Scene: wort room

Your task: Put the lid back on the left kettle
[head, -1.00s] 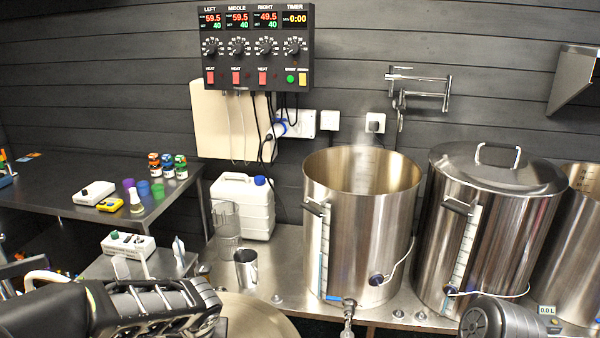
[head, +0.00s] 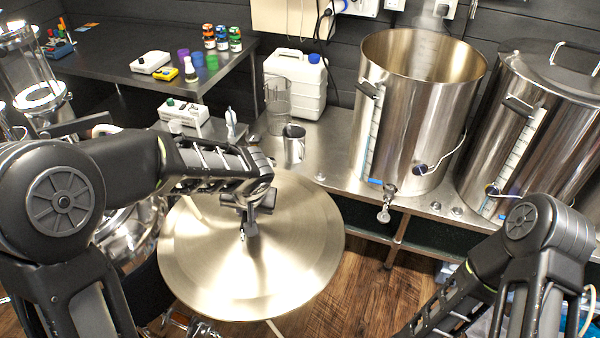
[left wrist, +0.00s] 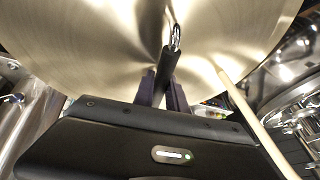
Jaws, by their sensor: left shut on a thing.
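The lid (head: 300,262) is a wide round steel disc, held in front of the bench and below the level of the open kettle's rim. My left gripper (head: 250,215) is shut on its handle near the middle; the left wrist view shows the fingers (left wrist: 162,92) at the dark handle (left wrist: 171,68) with the lid (left wrist: 90,45) beyond. The left kettle (head: 405,140) is open on top and stands on the steel bench, right of the lid and apart from it. My right arm is at the lower right; its gripper is outside the picture.
A lidded kettle (head: 530,125) stands right of the open one. A tap (head: 385,205) juts from the open kettle's front. A steel cup (head: 294,144), clear jug (head: 277,102) and white canister (head: 297,85) stand on the bench (head: 335,165) to its left.

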